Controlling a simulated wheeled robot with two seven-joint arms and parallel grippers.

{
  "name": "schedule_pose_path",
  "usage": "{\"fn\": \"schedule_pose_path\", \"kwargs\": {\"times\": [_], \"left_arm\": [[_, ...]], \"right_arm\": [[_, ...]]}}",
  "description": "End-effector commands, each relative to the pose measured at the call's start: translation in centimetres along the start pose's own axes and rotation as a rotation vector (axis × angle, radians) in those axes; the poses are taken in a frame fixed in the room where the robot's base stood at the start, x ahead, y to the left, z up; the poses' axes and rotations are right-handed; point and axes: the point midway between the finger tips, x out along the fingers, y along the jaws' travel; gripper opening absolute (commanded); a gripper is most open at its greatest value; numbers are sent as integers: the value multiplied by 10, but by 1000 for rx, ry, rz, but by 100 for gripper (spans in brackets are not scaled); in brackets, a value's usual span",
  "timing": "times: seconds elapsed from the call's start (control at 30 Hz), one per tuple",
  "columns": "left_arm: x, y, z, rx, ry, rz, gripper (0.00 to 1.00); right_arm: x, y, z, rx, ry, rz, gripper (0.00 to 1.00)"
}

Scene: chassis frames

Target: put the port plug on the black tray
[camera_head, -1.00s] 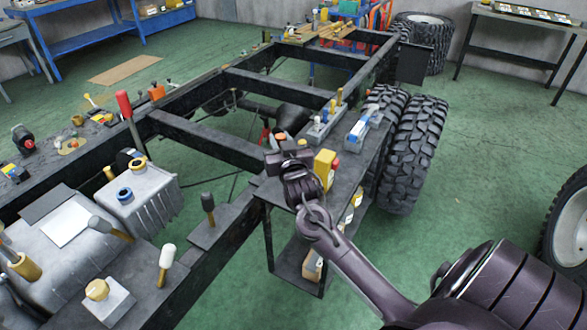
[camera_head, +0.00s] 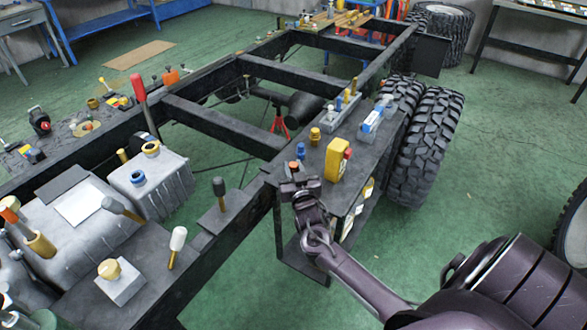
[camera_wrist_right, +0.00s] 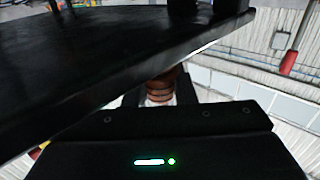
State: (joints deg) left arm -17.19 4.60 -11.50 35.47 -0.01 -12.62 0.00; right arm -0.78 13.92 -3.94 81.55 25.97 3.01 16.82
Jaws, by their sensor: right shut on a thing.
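My right gripper (camera_head: 292,180) is at the inner end of the black side shelf, shut on a small orange-topped piece (camera_head: 294,166) that I take to be the port plug. In the right wrist view the held piece shows as a reddish-brown ringed body (camera_wrist_right: 161,88), partly hidden by the gripper (camera_wrist_right: 160,110). A dark slab (camera_wrist_right: 110,65) fills the upper left of that view, close to the piece; I cannot tell whether they touch. I cannot tell for sure which black surface is the black tray; the black shelf (camera_head: 352,182) is close to the gripper. My left gripper is out of view.
On the shelf are a yellow bottle (camera_head: 337,160), a blue-capped piece (camera_head: 300,151), a yellow fitting (camera_head: 315,135) and a blue-and-white item (camera_head: 372,121). Chassis rails (camera_head: 223,125) run behind.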

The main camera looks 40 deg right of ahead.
Motion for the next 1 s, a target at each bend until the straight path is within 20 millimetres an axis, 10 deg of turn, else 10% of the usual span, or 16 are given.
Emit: {"fn": "schedule_pose_path", "kwargs": {"times": [0.23,0.27,0.4,0.77,1.0], "left_arm": [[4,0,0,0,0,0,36],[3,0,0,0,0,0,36],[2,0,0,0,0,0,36],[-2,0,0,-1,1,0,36],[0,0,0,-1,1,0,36]], "right_arm": [[0,0,4,0,0,0,1],[0,0,4,0,0,0,27],[0,0,3,0,0,-1,45],[0,0,-4,-1,1,-1,46],[-41,0,1,0,-3,-2,46]]}}
